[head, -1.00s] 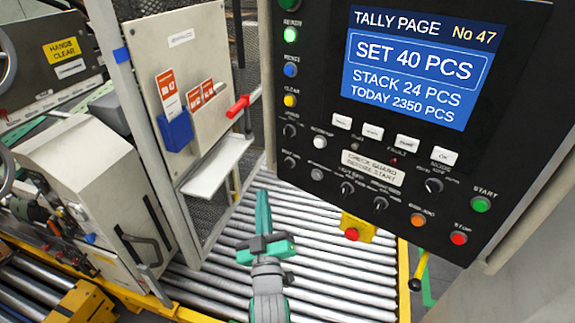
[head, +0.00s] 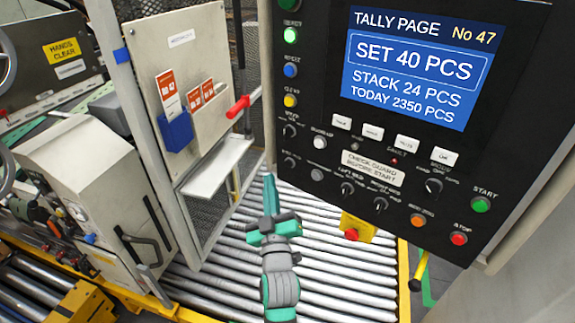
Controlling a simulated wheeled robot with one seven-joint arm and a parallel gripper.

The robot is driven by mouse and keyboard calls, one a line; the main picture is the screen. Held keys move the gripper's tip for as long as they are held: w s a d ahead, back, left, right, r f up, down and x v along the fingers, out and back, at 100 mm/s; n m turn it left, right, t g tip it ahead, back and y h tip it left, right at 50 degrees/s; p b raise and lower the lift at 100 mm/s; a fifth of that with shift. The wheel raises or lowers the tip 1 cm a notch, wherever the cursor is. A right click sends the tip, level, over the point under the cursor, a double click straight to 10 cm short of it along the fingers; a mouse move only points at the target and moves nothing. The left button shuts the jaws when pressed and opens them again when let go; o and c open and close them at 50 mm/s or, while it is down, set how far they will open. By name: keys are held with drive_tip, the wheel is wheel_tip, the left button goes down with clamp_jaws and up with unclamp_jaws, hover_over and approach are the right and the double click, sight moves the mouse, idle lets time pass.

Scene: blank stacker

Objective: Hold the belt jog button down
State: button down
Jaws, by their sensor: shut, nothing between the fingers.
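The black control panel (head: 330,150) carries several buttons. An orange button (head: 418,220) sits low on its right side, left of the red STOP button (head: 459,238). The small label by the orange button is too small to read for certain, so I cannot confirm it is the belt jog button. My gripper (head: 269,180) is shut and empty, with its teal fingers pointing up the picture. It is below and left of the panel, over the rollers, well apart from the orange button and touching no button.
A yellow box with a red emergency button (head: 352,234) hangs below the panel, between my gripper and the orange button. The green START button (head: 480,204) is above STOP. A metal shelf (head: 216,166) and red handle (head: 238,106) stand left. Rollers (head: 330,285) lie below.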

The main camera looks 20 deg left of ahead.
drive_tip(key=shift+w+d, duration=0.3)
drive_tip(key=shift+w, duration=0.4)
drive_tip(key=shift+w+d, duration=0.25)
drive_tip(key=shift+w, duration=0.5)
drive_tip(key=shift+w+d, duration=0.3)
drive_tip(key=shift+w, duration=0.4)
drive_tip(key=shift+w+d, duration=0.1)
drive_tip(key=shift+w, duration=0.05)
idle(0.4)
drive_tip(key=shift+w+d, duration=0.1)
drive_tip(key=shift+w, duration=0.15)
drive_tip(key=shift+w+d, duration=0.15)
drive_tip(key=shift+w, duration=0.25)
idle(0.7)
idle(2.4)
drive_tip(key=shift+s+a, duration=0.3)
drive_tip(key=shift+s, duration=0.5)
drive_tip(key=shift+s, duration=0.1)
drive_tip(key=shift+s+a, duration=0.3)
drive_tip(key=shift+s, duration=0.45)
drive_tip(key=shift+s+a, duration=0.35)
drive_tip(key=shift+s, duration=0.4)
drive_tip(key=shift+s+a, duration=0.3)
drive_tip(key=shift+s, duration=0.45)
